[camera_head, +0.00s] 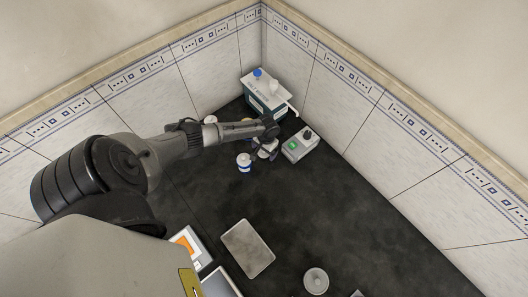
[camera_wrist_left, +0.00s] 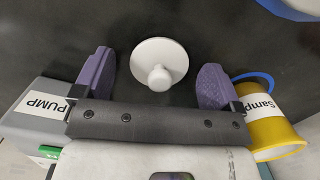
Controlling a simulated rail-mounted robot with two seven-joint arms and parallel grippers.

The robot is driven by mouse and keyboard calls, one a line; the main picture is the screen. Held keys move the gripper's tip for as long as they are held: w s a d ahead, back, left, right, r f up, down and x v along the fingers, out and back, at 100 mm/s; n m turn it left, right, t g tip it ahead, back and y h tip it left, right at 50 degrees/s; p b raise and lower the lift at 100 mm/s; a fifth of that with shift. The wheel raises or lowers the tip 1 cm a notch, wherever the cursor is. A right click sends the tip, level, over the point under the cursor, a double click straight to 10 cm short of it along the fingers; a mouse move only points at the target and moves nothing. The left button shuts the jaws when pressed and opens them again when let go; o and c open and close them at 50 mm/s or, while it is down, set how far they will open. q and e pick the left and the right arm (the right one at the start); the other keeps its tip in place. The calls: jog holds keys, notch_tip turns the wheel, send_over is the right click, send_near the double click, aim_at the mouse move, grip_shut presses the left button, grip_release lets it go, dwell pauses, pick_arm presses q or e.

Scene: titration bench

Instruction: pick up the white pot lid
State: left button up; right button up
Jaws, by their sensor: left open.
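The white pot lid (camera_wrist_left: 160,60) lies on the dark bench, a round disc with a knob at its centre. My left gripper (camera_wrist_left: 155,82) is open, with one purple finger on each side of the lid. The lid is between and slightly beyond the fingers, apart from both in the picture. The height of the fingers above the bench is hard to tell. In the head view the left gripper (camera_head: 264,153) is over the lid (camera_head: 268,148), which is partly hidden by the fingers. My right gripper is not in view.
A grey pump (camera_head: 300,146) stands close to the right of the gripper. A white pot with a blue label (camera_head: 244,163) stands close to the left. A yellow sample container (camera_wrist_left: 272,125) is near one finger. A tray (camera_head: 247,249) lies nearer; the bench between is clear.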

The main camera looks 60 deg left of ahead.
pick_arm(q)
jog(key=c, duration=1)
